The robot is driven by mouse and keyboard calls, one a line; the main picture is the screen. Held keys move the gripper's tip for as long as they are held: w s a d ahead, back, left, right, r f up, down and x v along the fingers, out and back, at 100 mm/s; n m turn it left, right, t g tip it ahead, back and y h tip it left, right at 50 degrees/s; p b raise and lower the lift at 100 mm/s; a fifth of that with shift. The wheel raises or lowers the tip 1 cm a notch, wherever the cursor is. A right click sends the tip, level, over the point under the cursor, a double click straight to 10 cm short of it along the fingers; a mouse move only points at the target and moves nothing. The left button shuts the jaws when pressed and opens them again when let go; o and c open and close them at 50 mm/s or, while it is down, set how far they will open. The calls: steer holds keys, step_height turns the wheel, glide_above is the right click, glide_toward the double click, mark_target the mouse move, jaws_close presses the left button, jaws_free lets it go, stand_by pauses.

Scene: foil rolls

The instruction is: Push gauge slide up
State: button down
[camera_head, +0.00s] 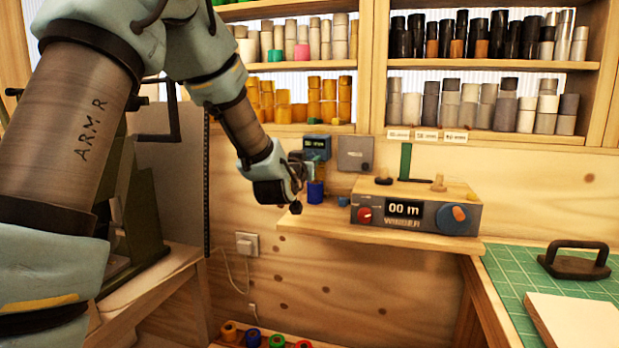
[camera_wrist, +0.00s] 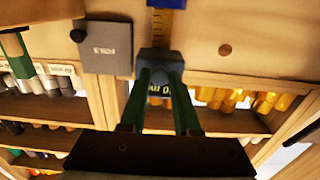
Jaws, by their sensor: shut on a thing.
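The gauge slide (camera_head: 317,143) is a dark block with a small digital readout, mounted at the wall behind the left end of the shelf board. In the wrist view the slide (camera_wrist: 158,62) sits on a yellow scale strip (camera_wrist: 167,22), and its readout is partly hidden between my fingers. My gripper (camera_wrist: 161,78) has its two green fingers closed on the slide's near side. The exact grip contact is hard to see.
The winder box (camera_head: 417,210), reading 00 m, stands right of my gripper on the shelf board (camera_head: 390,236). A grey wall plate (camera_head: 355,154) is beside the slide. Shelves of foil rolls (camera_head: 480,108) are above. A green cutting mat (camera_head: 520,285) lies lower right.

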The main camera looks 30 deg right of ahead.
steer(key=shift+r, duration=0.5)
steer(key=c, duration=0.7)
jaws_free()
steer(key=shift+o, duration=0.2)
steer(key=b+v, duration=0.4)
steer(key=v, duration=0.6)
steer(key=shift+s+a, duration=0.3)
